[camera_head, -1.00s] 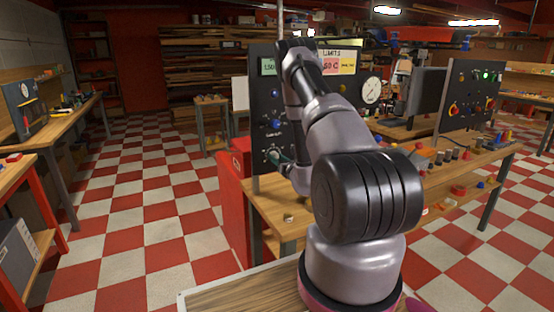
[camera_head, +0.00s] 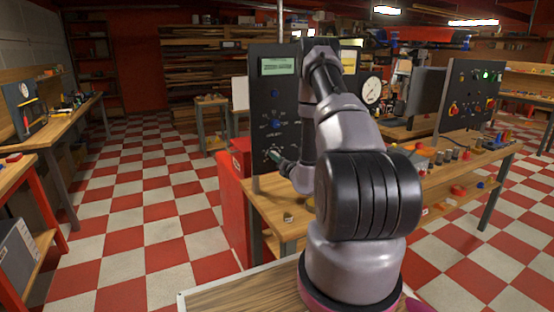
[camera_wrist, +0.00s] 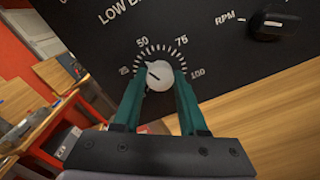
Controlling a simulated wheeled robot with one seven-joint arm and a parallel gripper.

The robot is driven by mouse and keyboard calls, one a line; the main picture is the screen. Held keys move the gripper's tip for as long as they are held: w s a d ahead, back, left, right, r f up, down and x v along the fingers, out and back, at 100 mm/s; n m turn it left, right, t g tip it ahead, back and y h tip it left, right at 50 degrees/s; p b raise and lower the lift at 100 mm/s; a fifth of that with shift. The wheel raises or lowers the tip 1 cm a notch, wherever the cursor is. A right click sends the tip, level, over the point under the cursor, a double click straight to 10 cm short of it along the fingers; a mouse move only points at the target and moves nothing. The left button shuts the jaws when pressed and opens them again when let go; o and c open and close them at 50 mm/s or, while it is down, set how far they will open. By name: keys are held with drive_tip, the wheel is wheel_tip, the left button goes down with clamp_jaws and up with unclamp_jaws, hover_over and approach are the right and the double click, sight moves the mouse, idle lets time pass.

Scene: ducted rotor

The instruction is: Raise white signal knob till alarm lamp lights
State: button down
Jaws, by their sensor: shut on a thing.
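The white signal knob (camera_wrist: 158,73) sits on a black panel (camera_wrist: 90,30) inside a scale marked 25, 50, 75 and 100. Its dark pointer line is tilted, with one end toward the upper left, on the low side of the scale. My gripper (camera_wrist: 161,82) has teal fingers closed on either side of the knob. In the head view my gripper (camera_head: 279,154) is at the lower part of the upright panel (camera_head: 262,108). I cannot make out a lit alarm lamp on this panel; my arm covers its right part.
A black knob (camera_wrist: 272,24) marked RPM is right of the white knob. A greenish display (camera_head: 277,66) and blue controls (camera_head: 275,124) are higher on the panel. A wooden bench (camera_head: 262,205) lies below. Another panel (camera_head: 470,95) stands at right. The checkered floor at left is clear.

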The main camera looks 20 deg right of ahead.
drive_tip(key=shift+c, duration=2.2)
unclamp_jaws()
drive_tip(key=shift+s, duration=0.15)
drive_tip(key=s, duration=1)
drive_tip(key=shift+s+d, duration=0.2)
drive_tip(key=shift+s, duration=0.1)
